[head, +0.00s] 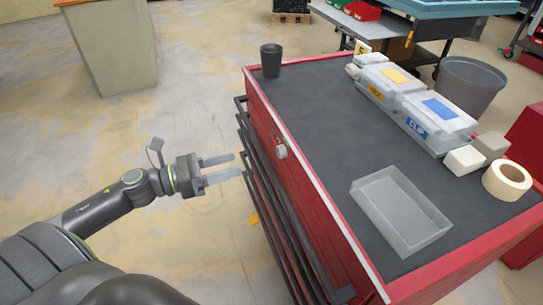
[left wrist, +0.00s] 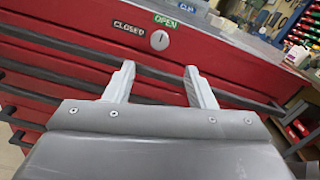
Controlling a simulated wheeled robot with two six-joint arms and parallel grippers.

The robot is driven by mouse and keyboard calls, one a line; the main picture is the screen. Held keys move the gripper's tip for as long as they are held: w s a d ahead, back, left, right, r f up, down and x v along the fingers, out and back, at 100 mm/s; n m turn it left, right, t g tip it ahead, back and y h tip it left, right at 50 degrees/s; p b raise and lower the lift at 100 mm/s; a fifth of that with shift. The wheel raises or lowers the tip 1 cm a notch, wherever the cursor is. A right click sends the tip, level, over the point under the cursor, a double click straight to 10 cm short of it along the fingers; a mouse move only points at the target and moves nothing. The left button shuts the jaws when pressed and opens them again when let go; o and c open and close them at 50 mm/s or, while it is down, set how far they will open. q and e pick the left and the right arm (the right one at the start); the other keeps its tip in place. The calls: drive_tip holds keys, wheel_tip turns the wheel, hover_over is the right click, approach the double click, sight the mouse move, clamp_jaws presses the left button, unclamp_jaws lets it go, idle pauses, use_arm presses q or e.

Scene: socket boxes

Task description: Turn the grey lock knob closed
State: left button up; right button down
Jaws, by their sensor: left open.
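The grey lock knob (head: 281,151) sits on the upper front of the red tool cabinet (head: 262,103). In the left wrist view the knob (left wrist: 159,40) is round with a dark slot that looks roughly upright. A black CLOSED label (left wrist: 129,28) is to its left and a green OPEN label (left wrist: 166,20) is above it, slightly right. My left gripper (head: 234,166) is open and empty, in front of the cabinet and apart from the knob. In the left wrist view its fingers (left wrist: 160,80) point toward the drawer front, below the knob. My right gripper is not in view.
On the cabinet's dark top are a black cup (head: 271,61), a clear tray (head: 400,212), labelled boxes (head: 437,117) and a tape roll (head: 507,180). Dark drawer handles (head: 262,180) stick out below the knob. The floor left of the cabinet is clear around my left arm.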

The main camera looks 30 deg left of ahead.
sight(278, 152)
use_arm(q)
drive_tip(key=p+x, duration=0.2)
drive_tip(key=x, duration=0.8)
drive_tip(key=shift+r+p, duration=0.1)
drive_tip(key=shift+p, duration=0.25)
drive_tip(key=shift+w+d, duration=0.25)
drive_tip(key=shift+w, duration=0.2)
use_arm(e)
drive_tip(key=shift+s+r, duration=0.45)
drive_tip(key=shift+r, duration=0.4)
use_arm(q)
drive_tip(key=c, duration=0.9)
drive_tip(key=shift+c, duration=0.4)
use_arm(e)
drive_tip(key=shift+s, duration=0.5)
